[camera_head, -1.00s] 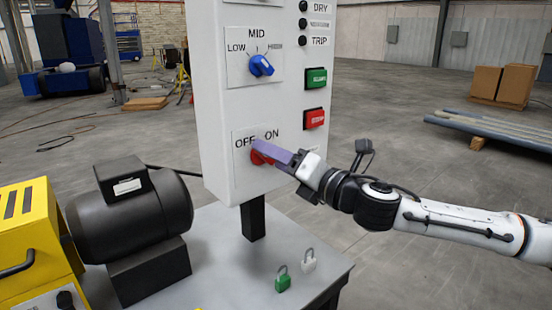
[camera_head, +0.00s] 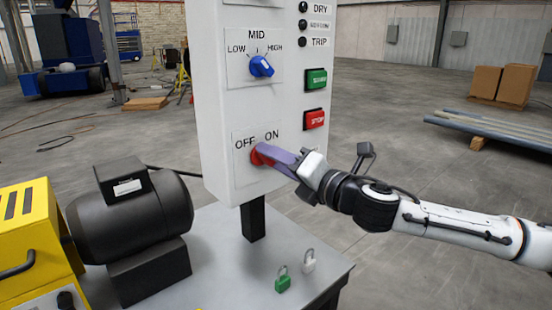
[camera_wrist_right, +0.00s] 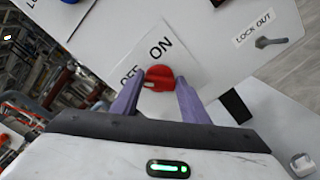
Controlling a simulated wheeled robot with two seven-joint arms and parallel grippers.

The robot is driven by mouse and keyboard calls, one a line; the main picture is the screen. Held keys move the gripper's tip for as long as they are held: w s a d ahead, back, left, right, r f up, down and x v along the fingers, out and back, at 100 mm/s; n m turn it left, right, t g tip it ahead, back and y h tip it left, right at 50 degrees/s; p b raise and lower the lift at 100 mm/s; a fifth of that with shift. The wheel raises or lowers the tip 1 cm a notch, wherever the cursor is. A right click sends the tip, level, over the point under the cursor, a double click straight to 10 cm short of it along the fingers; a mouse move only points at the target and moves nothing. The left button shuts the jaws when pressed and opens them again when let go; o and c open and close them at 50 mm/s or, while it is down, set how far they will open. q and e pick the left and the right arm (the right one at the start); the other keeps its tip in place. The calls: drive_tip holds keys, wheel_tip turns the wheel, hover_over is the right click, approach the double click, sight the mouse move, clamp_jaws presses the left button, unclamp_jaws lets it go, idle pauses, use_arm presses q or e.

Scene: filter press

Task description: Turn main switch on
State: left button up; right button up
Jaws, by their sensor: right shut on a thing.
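The red main switch (camera_head: 259,155) is on the lower part of the white control panel (camera_head: 222,105), below the OFF and ON labels. In the right wrist view the red knob (camera_wrist_right: 159,78) sits between the two purple fingers. My right gripper (camera_head: 272,155) is shut on it, with its arm coming in from the right. In the head view the fingers partly cover the knob, so its exact angle is hard to read. My left gripper is not in view.
Above the switch are a blue selector knob (camera_head: 261,66), a green button (camera_head: 316,79) and a red stop button (camera_head: 314,119). A green padlock (camera_head: 283,279) and a white padlock (camera_head: 308,261) stand on the grey table (camera_head: 222,285). A black motor (camera_head: 128,212) stands left.

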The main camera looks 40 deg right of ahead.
drive_tip(key=m+p, duration=0.3)
drive_tip(key=m, duration=0.2)
drive_tip(key=m+p, duration=0.4)
drive_tip(key=m, duration=0.2)
drive_tip(key=m+p, duration=0.4)
drive_tip(key=m, duration=0.1)
drive_tip(key=shift+f, duration=0.4)
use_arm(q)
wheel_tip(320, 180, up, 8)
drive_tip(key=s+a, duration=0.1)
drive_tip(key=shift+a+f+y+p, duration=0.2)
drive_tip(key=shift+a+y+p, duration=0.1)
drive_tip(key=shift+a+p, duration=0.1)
use_arm(e)
drive_tip(key=shift+m, duration=0.4)
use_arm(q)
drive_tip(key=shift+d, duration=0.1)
use_arm(e)
drive_tip(key=o, duration=1.1)
drive_tip(key=shift+c, duration=0.2)
drive_tip(key=shift+s, duration=0.1)
use_arm(q)
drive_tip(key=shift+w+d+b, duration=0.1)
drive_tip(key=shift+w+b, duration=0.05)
drive_tip(key=shift+b, duration=0.15)
use_arm(e)
drive_tip(key=s, duration=1)
drive_tip(key=shift+d, duration=0.35)
